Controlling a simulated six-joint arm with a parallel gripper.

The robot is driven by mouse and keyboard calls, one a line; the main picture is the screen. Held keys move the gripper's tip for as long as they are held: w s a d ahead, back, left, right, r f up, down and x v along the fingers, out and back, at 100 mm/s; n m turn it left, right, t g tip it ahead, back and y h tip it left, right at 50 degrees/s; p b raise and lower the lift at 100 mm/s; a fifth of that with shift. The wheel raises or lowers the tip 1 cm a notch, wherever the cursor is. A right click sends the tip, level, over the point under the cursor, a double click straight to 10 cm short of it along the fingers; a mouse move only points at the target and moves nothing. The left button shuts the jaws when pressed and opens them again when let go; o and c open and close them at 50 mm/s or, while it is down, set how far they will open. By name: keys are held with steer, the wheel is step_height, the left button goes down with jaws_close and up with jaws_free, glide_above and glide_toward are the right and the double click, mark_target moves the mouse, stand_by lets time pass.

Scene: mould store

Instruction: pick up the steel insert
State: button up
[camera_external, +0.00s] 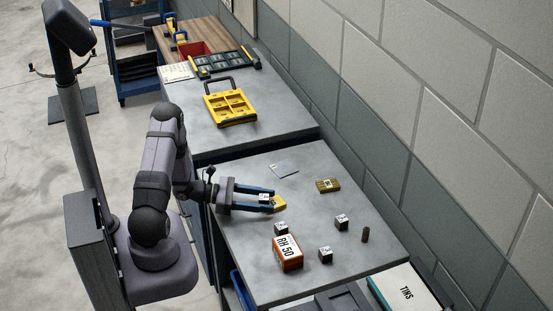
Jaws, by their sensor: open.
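My gripper (270,200) is low over the near table, its two blue fingers apart and pointing right. A small block with a pale top (264,197) shows between the fingers; I cannot tell whether they touch it. A yellow piece (280,203) lies at the fingertips, partly hidden by the front finger. Several small dark grey metal cubes with pale marked tops stand on the table: one cube (281,228) behind the orange box, another cube (326,255) to its right and a third cube (341,222) farther back. I cannot tell which one is the steel insert.
An orange and white "RH 50" box (288,255) stands near the front. A brass-coloured block (328,185), a brown cylinder (365,234) and a pale sheet (284,169) lie farther back. A yellow case (230,105) is on the far table. A wall runs along the right.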

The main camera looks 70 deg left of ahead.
mark_target(264, 197)
steer(key=shift+w, duration=0.1)
steer(key=shift+c, duration=0.4)
jaws_close()
steer(key=shift+r, duration=0.1)
steer(key=shift+r+b, duration=0.65)
steer(key=shift+r, duration=4.25)
